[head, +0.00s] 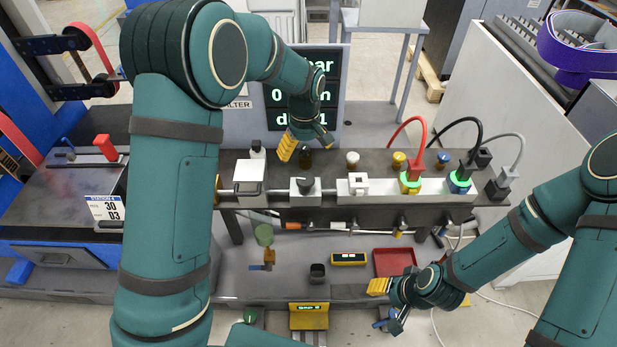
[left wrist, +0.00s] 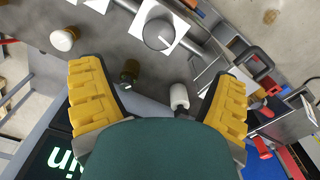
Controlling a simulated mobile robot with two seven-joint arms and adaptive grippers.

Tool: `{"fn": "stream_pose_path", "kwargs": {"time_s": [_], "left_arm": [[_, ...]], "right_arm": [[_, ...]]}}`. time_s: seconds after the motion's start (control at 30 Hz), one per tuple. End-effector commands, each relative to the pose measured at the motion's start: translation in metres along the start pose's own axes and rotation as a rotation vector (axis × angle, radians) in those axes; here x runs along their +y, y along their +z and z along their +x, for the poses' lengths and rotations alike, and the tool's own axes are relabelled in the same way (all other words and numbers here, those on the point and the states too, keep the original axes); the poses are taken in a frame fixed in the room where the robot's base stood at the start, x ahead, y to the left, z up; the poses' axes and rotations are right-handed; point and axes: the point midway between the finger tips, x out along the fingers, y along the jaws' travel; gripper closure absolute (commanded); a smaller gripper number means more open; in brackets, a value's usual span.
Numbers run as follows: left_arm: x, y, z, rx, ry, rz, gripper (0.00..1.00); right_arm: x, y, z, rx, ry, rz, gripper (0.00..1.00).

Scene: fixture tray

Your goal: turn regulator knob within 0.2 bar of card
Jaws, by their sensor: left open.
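The regulator knob (head: 305,186) is a dark round knob on a white block in the middle of the bench. In the left wrist view the knob (left wrist: 158,34) shows at the top, beyond the fingertips. My left gripper (head: 288,147) is open and empty, above and behind the knob, apart from it. Its yellow fingers (left wrist: 157,100) are spread wide. A display (head: 325,90) behind shows large green text, partly hidden by my left arm. A white card (head: 103,208) at the left carries 30 and 03. My right gripper (head: 379,302) is low at the right, its opening unclear.
A white-lidded filter unit (head: 249,175) stands left of the knob. A red tray (head: 395,262) lies on the lower shelf.

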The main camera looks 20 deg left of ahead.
Motion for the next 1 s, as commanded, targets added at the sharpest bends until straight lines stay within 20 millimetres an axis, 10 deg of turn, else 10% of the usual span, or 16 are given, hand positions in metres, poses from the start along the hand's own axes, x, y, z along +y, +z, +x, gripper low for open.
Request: {"fn": "stream_pose_path", "kwargs": {"time_s": [0.5, 1.0], "left_arm": [[0.0, 0.001, 0.098, -0.002, -0.001, 0.002, 0.12], [0.0, 0.001, 0.115, -0.001, 0.001, 0.002, 0.12]], "right_arm": [[0.005, 0.006, 0.014, -0.013, -0.001, -0.004, 0.48], [0.006, 0.007, 0.015, -0.015, -0.002, -0.005, 0.48]]}}
